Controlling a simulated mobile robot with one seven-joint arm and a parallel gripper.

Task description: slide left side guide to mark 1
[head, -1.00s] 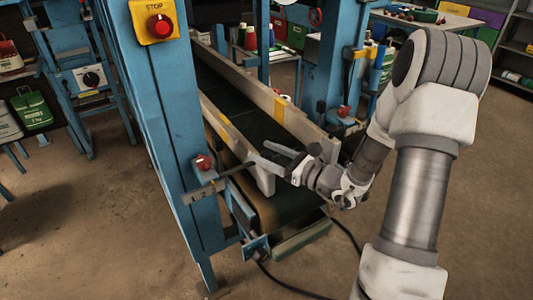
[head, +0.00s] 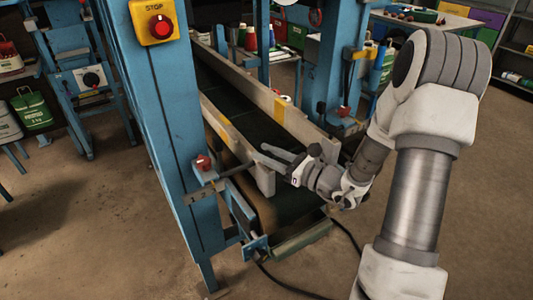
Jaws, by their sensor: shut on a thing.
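The left side guide (head: 225,132) is a long pale board with a yellow patch, along the left edge of the dark green conveyor belt (head: 248,122). My gripper (head: 270,157) is shut on the left side guide at its near end, with fingers close to its top edge. A rod runs from this end to a bracket (head: 203,190) on the blue post, below a red knob (head: 203,162). A small scale seems to be on the bracket, but mark 1 is too small to read.
The right side guide (head: 264,94) runs along the belt's other edge. A blue frame post (head: 165,110) with a red stop button (head: 160,26) stands close on the left. A black cable (head: 347,234) lies on the floor.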

